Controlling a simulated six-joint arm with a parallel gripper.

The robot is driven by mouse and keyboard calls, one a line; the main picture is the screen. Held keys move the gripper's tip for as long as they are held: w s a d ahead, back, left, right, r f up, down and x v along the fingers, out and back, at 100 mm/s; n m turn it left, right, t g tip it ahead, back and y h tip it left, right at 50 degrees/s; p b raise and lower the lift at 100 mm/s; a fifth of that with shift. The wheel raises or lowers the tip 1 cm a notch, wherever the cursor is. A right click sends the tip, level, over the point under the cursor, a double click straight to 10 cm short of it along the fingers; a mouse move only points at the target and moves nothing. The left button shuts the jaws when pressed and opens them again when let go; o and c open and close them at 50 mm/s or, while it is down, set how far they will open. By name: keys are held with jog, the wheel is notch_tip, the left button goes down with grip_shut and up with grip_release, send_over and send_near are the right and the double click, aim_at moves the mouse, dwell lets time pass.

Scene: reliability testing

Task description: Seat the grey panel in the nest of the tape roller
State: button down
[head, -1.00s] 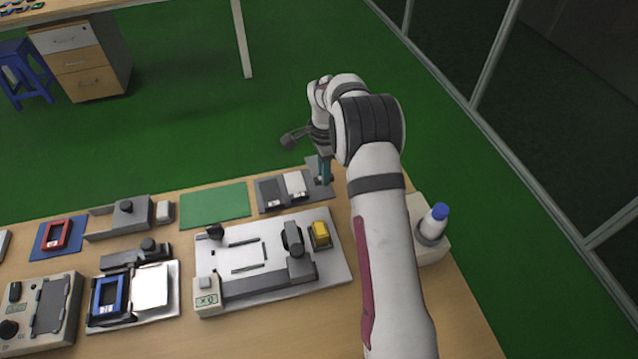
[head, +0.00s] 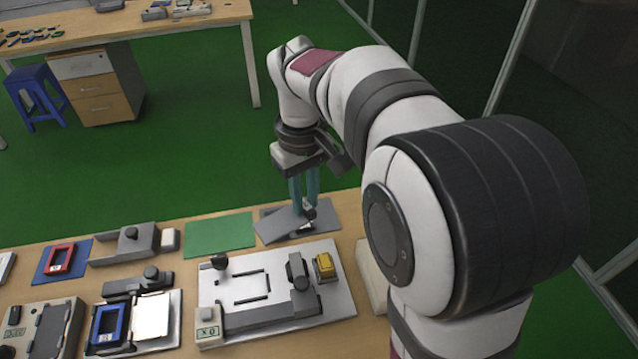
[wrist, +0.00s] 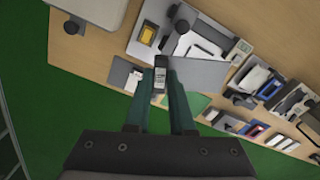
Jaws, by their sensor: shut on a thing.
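My gripper (head: 304,205) has teal fingers pointing down and is shut on the grey panel (head: 277,224), at the panel's end. The wrist view shows the panel (wrist: 205,74) reaching out to the right from my fingertips (wrist: 161,80), with a small labelled dark piece between them. The tape roller (head: 335,302) is a pale plate in front of the panel. Its nest (head: 238,290) is outlined by thin dark bars and looks empty in the head view. The panel hides part of the plate in the wrist view.
A yellow block (head: 325,267) and dark roller parts (head: 297,270) stand on the plate's right side. A grey tray (head: 343,208) lies behind it, partly hidden. A green mat (head: 220,235) lies left of the panel. Fixtures with blue (head: 106,325) and red (head: 60,258) frames stand left.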

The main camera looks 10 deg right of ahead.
jog(key=w+a+f+n, duration=0.1)
jog(key=a+f+n, duration=0.45)
jog(key=n, duration=2.65)
send_over(225, 291)
notch_tip(225, 291, down, 13)
jog(key=shift+r, duration=0.2)
jog(key=shift+a+f, duration=0.1)
jog(key=shift+f, duration=2.1)
jog(key=shift+f, duration=0.45)
jog(key=c, duration=0.7)
grip_release()
